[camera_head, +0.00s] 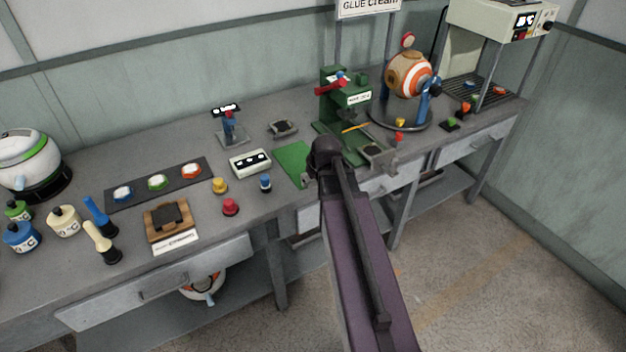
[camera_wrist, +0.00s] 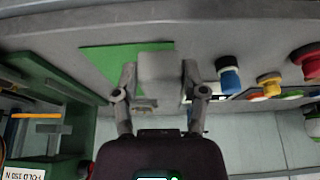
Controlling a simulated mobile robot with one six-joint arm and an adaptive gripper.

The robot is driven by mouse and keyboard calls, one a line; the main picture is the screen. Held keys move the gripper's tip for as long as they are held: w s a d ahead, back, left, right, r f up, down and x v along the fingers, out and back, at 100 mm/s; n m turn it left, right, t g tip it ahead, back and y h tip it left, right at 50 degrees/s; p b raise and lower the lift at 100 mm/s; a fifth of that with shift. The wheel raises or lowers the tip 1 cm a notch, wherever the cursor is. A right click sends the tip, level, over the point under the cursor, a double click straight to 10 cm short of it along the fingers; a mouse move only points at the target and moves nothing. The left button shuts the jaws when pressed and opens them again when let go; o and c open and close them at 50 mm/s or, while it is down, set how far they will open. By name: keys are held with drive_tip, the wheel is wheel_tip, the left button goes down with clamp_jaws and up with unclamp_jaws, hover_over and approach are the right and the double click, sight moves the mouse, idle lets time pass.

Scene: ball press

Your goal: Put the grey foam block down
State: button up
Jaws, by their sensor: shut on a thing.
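The grey foam block (camera_wrist: 160,72) is a pale grey box between the two fingers of my gripper (camera_wrist: 159,80) in the wrist view. My gripper is shut on it, with one finger on each side. The green mat (camera_wrist: 100,62) lies on the bench just beyond and left of the block in the wrist view. In the head view the green mat (camera_head: 292,160) lies left of the end of my arm, which hides most of my gripper and the block. I cannot tell whether the block touches the bench or mat.
A green press (camera_head: 337,105) stands behind my arm, also close on the left in the wrist view (camera_wrist: 50,130).

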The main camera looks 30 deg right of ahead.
wheel_tip(320, 180, up, 5)
drive_tip(key=p, duration=0.4)
drive_tip(key=shift+f+p, duration=0.15)
drive_tip(key=shift+p, duration=0.2)
drive_tip(key=shift+a, duration=0.1)
